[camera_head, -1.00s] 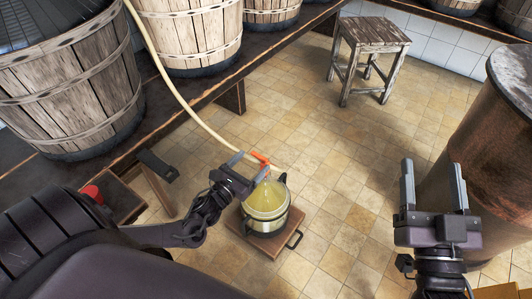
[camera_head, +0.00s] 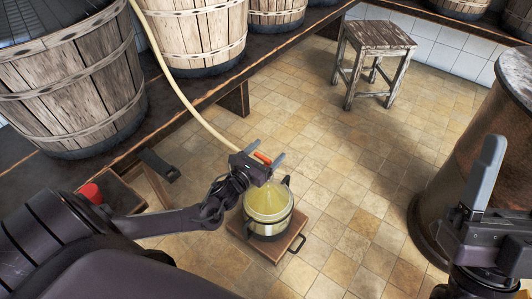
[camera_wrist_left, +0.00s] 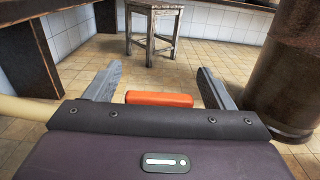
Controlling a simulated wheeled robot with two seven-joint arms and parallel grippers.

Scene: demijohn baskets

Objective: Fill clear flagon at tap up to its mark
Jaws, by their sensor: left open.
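The clear flagon (camera_head: 268,200) stands upright in a metal holder with dark handles and looks pale yellow inside. Its mark and liquid level cannot be made out. A pale hose (camera_head: 185,92) comes down from the upper left to the tap, which is largely hidden by my left gripper (camera_head: 266,158). The tap's orange-red lever (camera_head: 262,157) shows between the open fingers; in the left wrist view the lever (camera_wrist_left: 159,99) has a gap to either finger. My right gripper (camera_head: 489,175) is at the right edge, with one finger clearly visible.
The flagon's holder stands on a low wooden platform (camera_head: 278,249) with a dark handle. Wooden tubs (camera_head: 75,80) line the bench at left and back. A stool (camera_head: 375,38) stands behind, a large rusty drum (camera_head: 480,130) at right. The tiled floor between is clear.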

